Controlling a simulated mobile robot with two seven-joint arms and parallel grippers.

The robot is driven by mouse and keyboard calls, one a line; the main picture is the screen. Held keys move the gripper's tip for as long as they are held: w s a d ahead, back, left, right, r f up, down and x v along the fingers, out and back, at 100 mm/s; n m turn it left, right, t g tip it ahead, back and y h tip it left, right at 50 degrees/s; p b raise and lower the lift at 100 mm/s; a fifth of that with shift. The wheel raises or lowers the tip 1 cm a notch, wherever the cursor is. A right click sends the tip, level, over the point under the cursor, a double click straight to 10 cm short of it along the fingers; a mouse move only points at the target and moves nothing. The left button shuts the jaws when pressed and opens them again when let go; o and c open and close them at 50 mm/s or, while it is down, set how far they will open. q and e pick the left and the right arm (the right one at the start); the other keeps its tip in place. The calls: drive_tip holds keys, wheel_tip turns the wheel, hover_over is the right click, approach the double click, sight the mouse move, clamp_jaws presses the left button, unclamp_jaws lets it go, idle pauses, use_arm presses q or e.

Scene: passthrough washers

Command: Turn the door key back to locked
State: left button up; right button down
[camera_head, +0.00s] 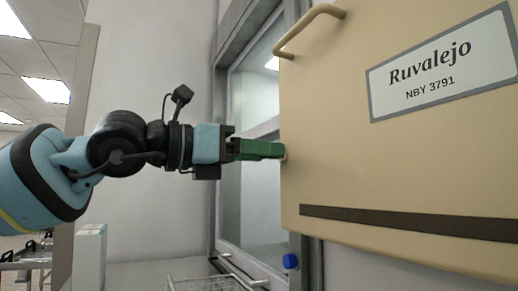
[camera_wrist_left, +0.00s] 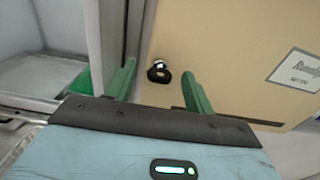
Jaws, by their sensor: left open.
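The door key (camera_wrist_left: 158,74) has a dark, rounded head and sits in a silver lock on the tan door panel (camera_head: 400,165). My left gripper (camera_head: 282,151) reaches in from the left with its green fingers at the panel's left edge. In the left wrist view the green fingers of my left gripper (camera_wrist_left: 159,71) stand apart, with the key showing in the gap between them, beyond the palm. I cannot tell whether either finger touches the key. In the head view the fingers hide the key. My right gripper is not in view.
The panel carries a tan bar handle (camera_head: 308,28), a Ruvalejo nameplate (camera_head: 440,65) and a dark strip (camera_head: 400,225). A grey-framed window (camera_head: 255,120) is behind it at left. A blue knob (camera_head: 290,261) and a wire basket (camera_head: 205,284) are below.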

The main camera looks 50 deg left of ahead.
use_arm(q)
drive_tip(key=shift+w+d, duration=0.1)
drive_tip(key=shift+w, duration=0.25)
drive_tip(key=c, duration=1)
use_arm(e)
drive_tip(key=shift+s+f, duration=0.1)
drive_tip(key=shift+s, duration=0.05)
use_arm(q)
drive_tip(key=shift+d+f+m+b, duration=0.1)
drive_tip(key=shift+m+b, duration=0.3)
drive_tip(key=shift+m, duration=4.05)
drive_tip(key=shift+d+f+m+b, duration=0.1)
drive_tip(key=shift+m+b, duration=0.25)
drive_tip(key=shift+m, duration=4.1)
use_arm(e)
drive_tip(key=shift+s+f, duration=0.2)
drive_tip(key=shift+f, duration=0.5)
